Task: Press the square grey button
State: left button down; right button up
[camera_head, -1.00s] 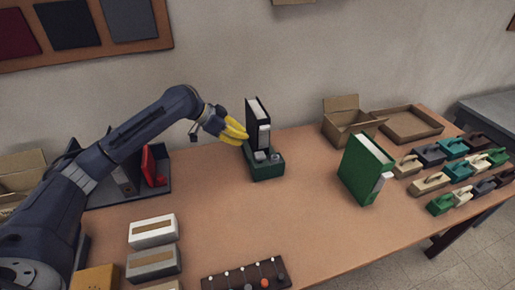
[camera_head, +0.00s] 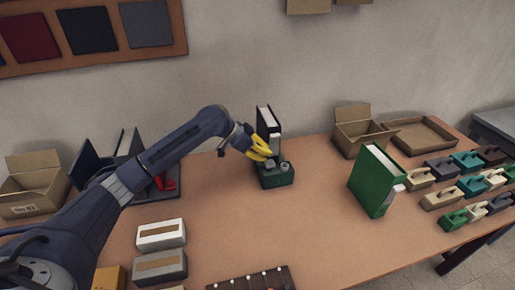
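A dark green box (camera_head: 277,181) stands near the back middle of the table, with a black binder (camera_head: 264,118) upright behind its front part. Small grey buttons sit on its top; the left one (camera_head: 270,166) looks blocky, the right one (camera_head: 285,166) rounder. My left gripper (camera_head: 266,155), with yellow fingers, comes in from the left and points down just above the left grey button. Its fingers look close together with nothing between them. I cannot tell whether the tips touch the button. My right gripper is not in view.
A green binder (camera_head: 372,183) stands to the right, with rows of coloured blocks (camera_head: 440,168) beyond it. Open cardboard boxes (camera_head: 352,133) are at the back right. White and grey boxes (camera_head: 160,236) lie front left. The table's middle is clear.

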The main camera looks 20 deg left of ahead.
aim_at(270, 162)
pick_arm(q)
jog(key=shift+x, duration=1.45)
jog(key=shift+f, duration=1.4)
jog(key=v, duration=1)
